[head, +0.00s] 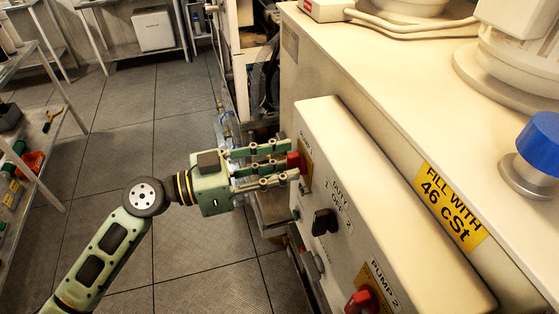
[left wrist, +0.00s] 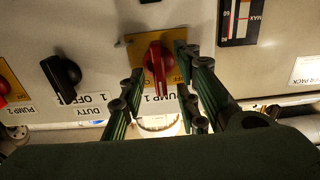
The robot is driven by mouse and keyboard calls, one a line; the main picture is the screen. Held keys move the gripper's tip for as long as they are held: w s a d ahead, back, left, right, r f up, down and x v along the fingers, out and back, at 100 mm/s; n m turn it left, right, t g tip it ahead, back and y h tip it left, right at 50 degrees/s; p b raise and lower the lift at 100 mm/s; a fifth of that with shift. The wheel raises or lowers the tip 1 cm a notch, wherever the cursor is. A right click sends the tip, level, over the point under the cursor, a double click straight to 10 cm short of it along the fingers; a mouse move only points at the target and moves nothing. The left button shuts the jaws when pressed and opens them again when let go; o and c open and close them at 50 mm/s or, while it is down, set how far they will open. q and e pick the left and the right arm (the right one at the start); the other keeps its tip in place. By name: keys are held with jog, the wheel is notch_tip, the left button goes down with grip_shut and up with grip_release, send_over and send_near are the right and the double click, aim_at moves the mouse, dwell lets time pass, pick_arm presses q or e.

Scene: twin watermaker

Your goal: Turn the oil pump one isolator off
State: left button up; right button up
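The pump 1 isolator is a red rotary handle (left wrist: 158,62) on a yellow plate, above a "PUMP 1" label on a pale panel (head: 385,215). In the left wrist view the handle stands roughly upright. Its position markings are partly hidden and unreadable. In the head view only part of the red handle (head: 293,161) shows at the fingertips. My left gripper (head: 292,161) is open, with its green fingers on either side of the handle; its fingers also show in the left wrist view (left wrist: 160,72). Gaps show beside the handle, though contact is hard to judge. My right gripper is not in view.
A black duty selector (head: 324,221) sits beside the isolator on the same panel, with the red pump 2 isolator (head: 362,302) beyond it. A shelf rack (head: 30,130) stands at the left. Tiled floor between is clear.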

pick_arm(q)
grip_shut()
jog(key=shift+n, duration=0.3)
dwell(0.3)
jog(key=n, duration=1.2)
jog(key=shift+w+a+f+n, duration=0.1)
jog(key=shift+w+f+n, duration=0.05)
jog(key=shift+w+n, duration=0.2)
jog(key=n+p, duration=0.1)
jog(key=n, duration=0.3)
jog(key=shift+f, duration=0.2)
jog(key=shift+n, duration=0.25)
jog(key=shift+f+p, duration=0.1)
jog(key=shift+p, duration=0.2)
